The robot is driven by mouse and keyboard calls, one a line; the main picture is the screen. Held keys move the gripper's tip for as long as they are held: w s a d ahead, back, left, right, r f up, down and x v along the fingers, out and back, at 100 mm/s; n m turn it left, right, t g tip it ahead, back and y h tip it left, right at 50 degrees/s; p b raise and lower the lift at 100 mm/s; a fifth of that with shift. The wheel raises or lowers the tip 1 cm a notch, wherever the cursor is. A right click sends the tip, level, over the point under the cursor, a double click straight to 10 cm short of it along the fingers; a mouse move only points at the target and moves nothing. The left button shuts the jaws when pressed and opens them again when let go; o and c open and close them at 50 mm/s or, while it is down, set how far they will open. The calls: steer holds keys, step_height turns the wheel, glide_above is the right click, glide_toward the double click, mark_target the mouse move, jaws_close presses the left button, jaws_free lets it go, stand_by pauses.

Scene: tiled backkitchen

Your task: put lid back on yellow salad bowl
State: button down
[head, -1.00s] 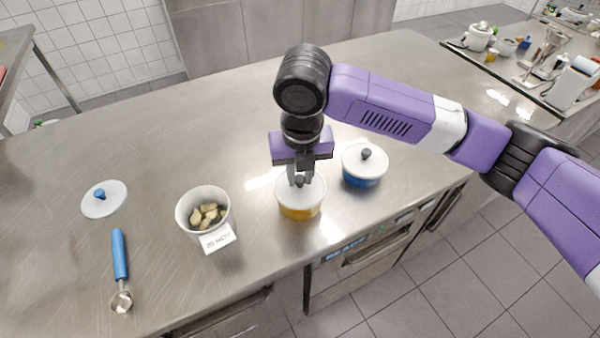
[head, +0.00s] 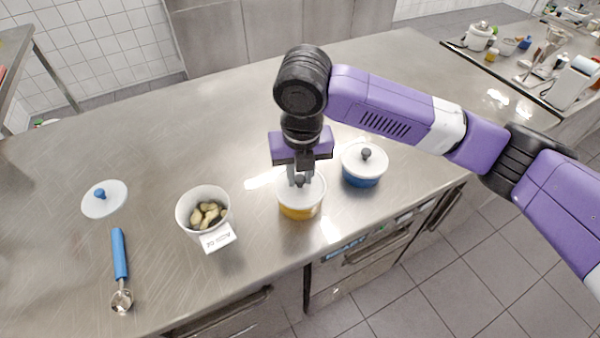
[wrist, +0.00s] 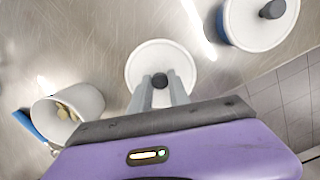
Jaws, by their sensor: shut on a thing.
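The yellow salad bowl (head: 300,211) stands upright near the front edge of the steel counter. Its white lid (head: 314,187) with a dark knob lies over the bowl's top; in the wrist view the lid (wrist: 148,62) shows as a full white disc. My gripper (head: 300,180) points down from above, with its two fingers on either side of the knob (wrist: 160,80) and shut on it. The lid looks centred and level on the bowl. Whether it rests fully on the rim cannot be told, and the bowl is hidden under it in the wrist view.
A blue bowl with a white lid (head: 364,163) stands close to the right. A white bowl of food pieces (head: 203,208) with a label card (head: 217,237) stands left. Farther left lie a loose blue-knobbed lid (head: 104,198) and a blue-handled scoop (head: 120,265). The counter behind is clear.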

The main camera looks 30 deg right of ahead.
steer(key=shift+f, duration=0.1)
stand_by(0.8)
steer(key=c, duration=0.7)
jaws_free()
steer(key=shift+r+p, duration=2.75)
steer(key=shift+r, duration=0.8)
jaws_close()
